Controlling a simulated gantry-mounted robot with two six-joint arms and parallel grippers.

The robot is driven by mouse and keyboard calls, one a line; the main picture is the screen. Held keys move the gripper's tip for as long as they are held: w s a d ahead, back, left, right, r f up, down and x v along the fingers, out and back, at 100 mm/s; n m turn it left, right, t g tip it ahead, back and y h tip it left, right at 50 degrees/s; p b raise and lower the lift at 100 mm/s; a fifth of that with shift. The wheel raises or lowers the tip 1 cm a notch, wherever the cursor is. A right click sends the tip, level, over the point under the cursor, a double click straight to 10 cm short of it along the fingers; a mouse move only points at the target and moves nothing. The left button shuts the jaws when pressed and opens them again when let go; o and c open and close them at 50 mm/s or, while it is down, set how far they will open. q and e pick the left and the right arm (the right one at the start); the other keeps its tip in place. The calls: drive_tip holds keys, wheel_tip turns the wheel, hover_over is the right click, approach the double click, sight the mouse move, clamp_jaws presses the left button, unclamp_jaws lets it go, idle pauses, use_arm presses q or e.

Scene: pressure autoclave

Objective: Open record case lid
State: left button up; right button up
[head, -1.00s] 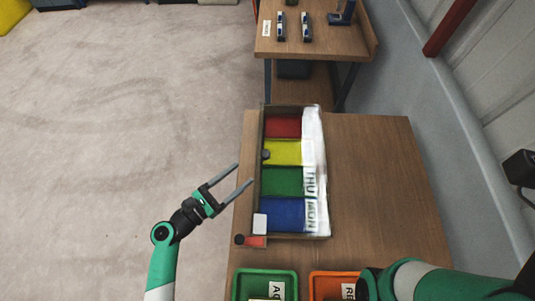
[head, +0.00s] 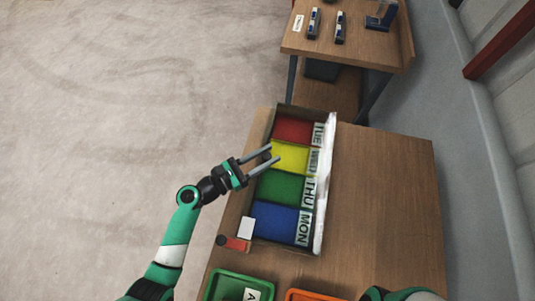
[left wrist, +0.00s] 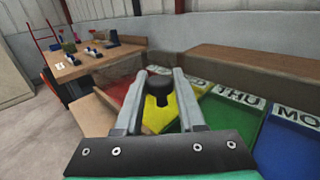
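The record case (head: 247,185) is a long box on the wooden table, with red, yellow, green and blue sections labelled TUE, WED, THU and MON. A pale, glossy strip (head: 325,185) runs along its right side; I cannot tell whether this is the lid. A dark knob (head: 265,154) is at the case's left side, beside the yellow section. My left gripper (head: 275,153) is open over that side. In the left wrist view the knob (left wrist: 158,88) shows between its spread fingers, with no clear contact. My right gripper is out of view.
A white block (head: 246,227) and a red piece (head: 238,243) are at the case's near left corner. Green (head: 210,285) and orange (head: 300,294) trays are at the near edge. Table right of the case is clear. Another table (head: 345,50) stands beyond.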

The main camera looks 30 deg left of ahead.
use_arm(q)
clamp_jaws()
idle(1.1)
